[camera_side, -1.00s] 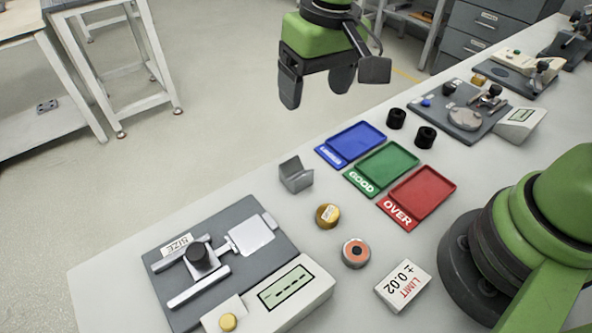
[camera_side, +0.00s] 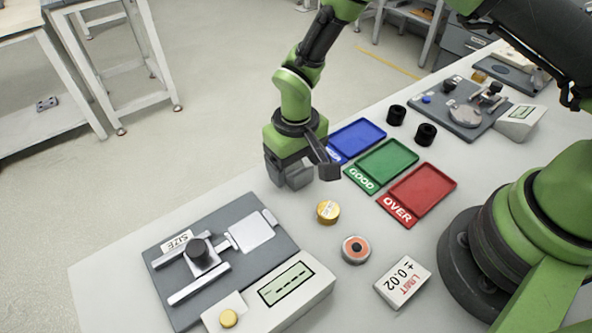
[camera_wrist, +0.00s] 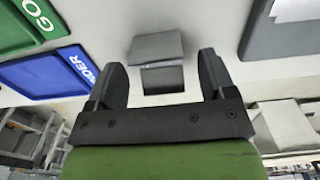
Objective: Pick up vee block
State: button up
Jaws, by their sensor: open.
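The vee block (camera_wrist: 157,48) is a small grey block with a V-shaped top. In the wrist view it lies just ahead of my gripper (camera_wrist: 160,80), in line with the gap between the two fingers. The fingers are spread wide and nothing is held. In the side view my gripper (camera_side: 300,178) is low over the bench, pointing down, at the spot of the vee block (camera_side: 292,178). There the gripper partly covers the block, and whether they touch cannot be told.
Blue (camera_side: 357,139), green GOOD (camera_side: 388,162) and red OVER (camera_side: 424,190) trays stand right of my gripper. A size gauge (camera_side: 215,250) is at front left. Black cylinders (camera_side: 426,134) stand behind.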

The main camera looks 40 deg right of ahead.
jog(key=shift+f, duration=0.7)
jog(key=c, duration=1.3)
jog(key=shift+r, duration=0.1)
jog(key=shift+r, duration=0.1)
